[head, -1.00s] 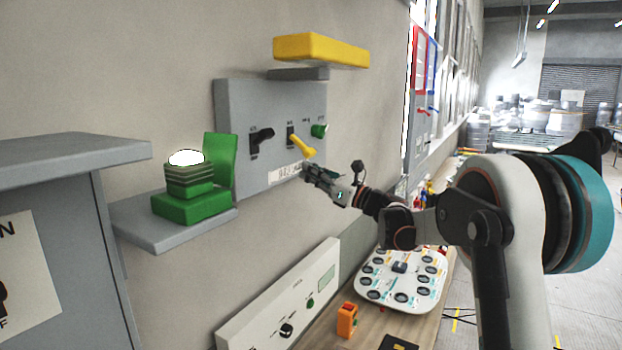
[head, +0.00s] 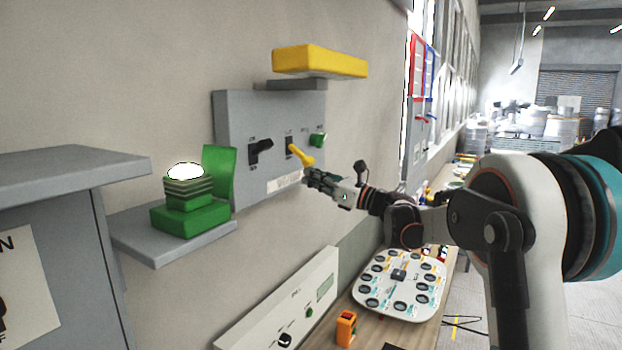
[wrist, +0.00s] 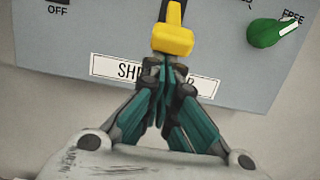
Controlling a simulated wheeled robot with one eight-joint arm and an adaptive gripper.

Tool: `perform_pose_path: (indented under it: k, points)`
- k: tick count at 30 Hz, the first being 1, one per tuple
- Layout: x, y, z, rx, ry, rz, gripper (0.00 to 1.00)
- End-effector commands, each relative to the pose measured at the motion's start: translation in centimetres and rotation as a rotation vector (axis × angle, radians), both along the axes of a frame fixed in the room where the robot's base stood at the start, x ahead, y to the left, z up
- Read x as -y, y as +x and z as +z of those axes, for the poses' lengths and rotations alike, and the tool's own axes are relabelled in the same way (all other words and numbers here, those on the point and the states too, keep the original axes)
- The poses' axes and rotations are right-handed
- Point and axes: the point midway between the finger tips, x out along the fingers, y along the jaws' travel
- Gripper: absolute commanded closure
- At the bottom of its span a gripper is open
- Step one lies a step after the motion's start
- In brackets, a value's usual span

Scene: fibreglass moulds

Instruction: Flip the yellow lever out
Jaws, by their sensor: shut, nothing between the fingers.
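The yellow lever (head: 300,155) sticks out and slopes down to the right from a slot in the grey wall panel (head: 232,130). In the wrist view the yellow lever (wrist: 173,38) is at top centre, its thick end just beyond my fingertips. My gripper (head: 308,177) is shut and empty, just below the lever's end. In the wrist view my gripper (wrist: 165,68) has its fingers together in front of the white label strip (wrist: 120,68). The fingertips look very close to the lever; I cannot tell whether they touch it.
A black lever (head: 261,150) is left of the yellow one and a green knob (head: 318,140) right. A yellow block (head: 320,62) sits above on a ledge. A green lamp unit (head: 188,210) stands on a shelf. A white board (head: 400,285) lies on the bench below.

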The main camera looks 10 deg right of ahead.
Motion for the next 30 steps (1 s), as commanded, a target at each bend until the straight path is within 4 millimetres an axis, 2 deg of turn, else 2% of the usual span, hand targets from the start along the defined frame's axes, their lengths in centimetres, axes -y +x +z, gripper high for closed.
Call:
perform_pose_path:
  k: [8,22,30]
  points:
    - [0.8,-0.8,1.6,-0.097,-0.097,-0.001,1.00]
    - [2.2,-2.3,6.0,-0.404,-0.404,0.001,1.00]
    - [2.5,-2.5,8.4,-0.396,-0.394,0.000,1.00]
